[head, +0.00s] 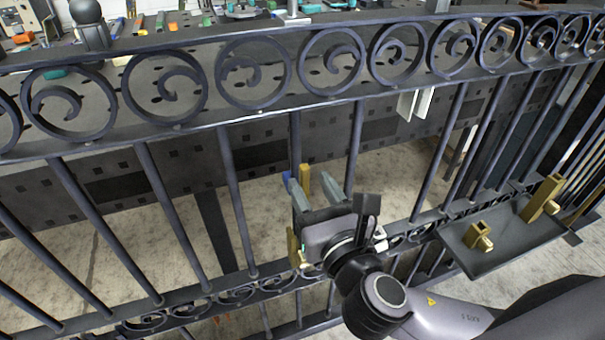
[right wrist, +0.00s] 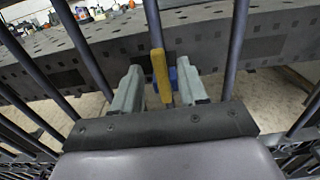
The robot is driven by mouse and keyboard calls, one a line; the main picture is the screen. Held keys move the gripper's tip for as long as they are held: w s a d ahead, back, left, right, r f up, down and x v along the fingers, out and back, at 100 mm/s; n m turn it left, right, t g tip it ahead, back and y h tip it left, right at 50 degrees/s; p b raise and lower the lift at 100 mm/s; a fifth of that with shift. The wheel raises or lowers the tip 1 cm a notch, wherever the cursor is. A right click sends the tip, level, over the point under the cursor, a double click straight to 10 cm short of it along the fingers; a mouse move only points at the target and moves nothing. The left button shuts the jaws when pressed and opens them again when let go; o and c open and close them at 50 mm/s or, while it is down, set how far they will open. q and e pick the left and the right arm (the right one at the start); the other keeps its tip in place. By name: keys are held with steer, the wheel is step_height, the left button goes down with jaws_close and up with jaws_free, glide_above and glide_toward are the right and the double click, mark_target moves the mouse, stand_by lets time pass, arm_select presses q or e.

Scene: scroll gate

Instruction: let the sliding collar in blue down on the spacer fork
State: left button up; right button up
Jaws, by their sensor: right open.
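The blue sliding collar (head: 287,181) shows as a small patch at a gate bar in the head view. In the right wrist view the blue part (right wrist: 173,77) is mostly hidden behind an upright yellow piece (right wrist: 161,72). My right gripper (head: 315,190) is open, its two grey fingers on either side of the yellow piece, with gaps visible in the wrist view. A brass-coloured piece (head: 293,247) shows lower, beside the gripper body; I cannot tell if it is the spacer fork. My left gripper is out of view.
The iron gate's upright bars stand close around my right gripper, below a scroll-work rail (head: 200,120). A dark tray (head: 500,250) with brass-coloured pieces (head: 543,198) is at the right. A perforated workbench (head: 190,90) with tools stands behind the gate.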

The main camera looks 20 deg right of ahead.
mark_target(306, 178)
steer(key=shift+w+a, duration=0.1)
steer(key=shift+w, duration=1.8)
jaws_close()
steer(key=shift+s, duration=0.1)
